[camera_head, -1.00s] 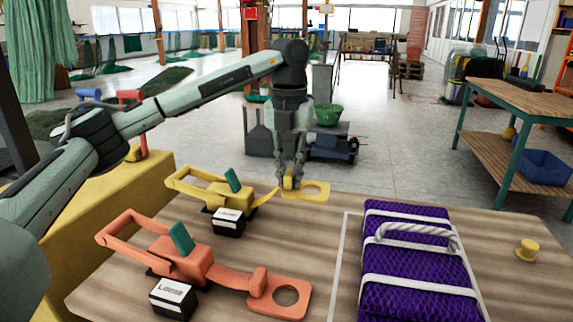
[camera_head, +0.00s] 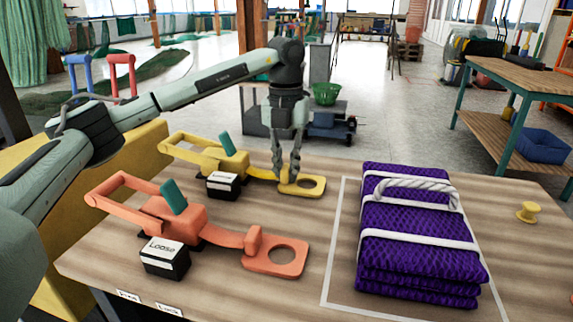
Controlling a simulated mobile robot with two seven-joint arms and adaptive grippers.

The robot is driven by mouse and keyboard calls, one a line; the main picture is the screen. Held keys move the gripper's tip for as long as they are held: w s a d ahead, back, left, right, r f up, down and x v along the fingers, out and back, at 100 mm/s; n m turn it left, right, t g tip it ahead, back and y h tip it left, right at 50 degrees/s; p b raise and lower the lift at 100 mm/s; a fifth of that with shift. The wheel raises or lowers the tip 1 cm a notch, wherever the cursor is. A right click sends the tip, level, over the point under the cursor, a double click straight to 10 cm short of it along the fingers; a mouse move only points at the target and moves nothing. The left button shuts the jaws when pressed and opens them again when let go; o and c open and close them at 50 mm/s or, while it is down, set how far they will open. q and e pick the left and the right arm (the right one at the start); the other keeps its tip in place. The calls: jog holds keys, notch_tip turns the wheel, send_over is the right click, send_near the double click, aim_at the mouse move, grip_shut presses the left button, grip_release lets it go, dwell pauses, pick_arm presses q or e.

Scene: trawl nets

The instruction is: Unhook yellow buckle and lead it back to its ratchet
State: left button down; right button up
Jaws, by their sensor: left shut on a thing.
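The yellow ratchet (camera_head: 205,155) with a green tab stands at the back left of the wooden table (camera_head: 225,285). Its strap runs right to the flat yellow buckle (camera_head: 314,188), which has a round hole and appears to lie at or just above the table. My left gripper (camera_head: 286,176) points down and is shut on the yellow buckle near its strap end; the fingertips partly cover the grip. My right gripper is not in view.
An orange ratchet (camera_head: 165,220) and its orange buckle (camera_head: 287,268) lie in front. Black labelled boxes (camera_head: 165,262) stand by the ratchets. A purple net bundle (camera_head: 412,215) with white straps lies right inside a white outline. A yellow spool-shaped post (camera_head: 527,212) stands farther right.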

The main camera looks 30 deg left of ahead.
pick_arm(q)
jog(key=shift+f, duration=0.1)
jog(key=c, duration=1.4)
grip_release()
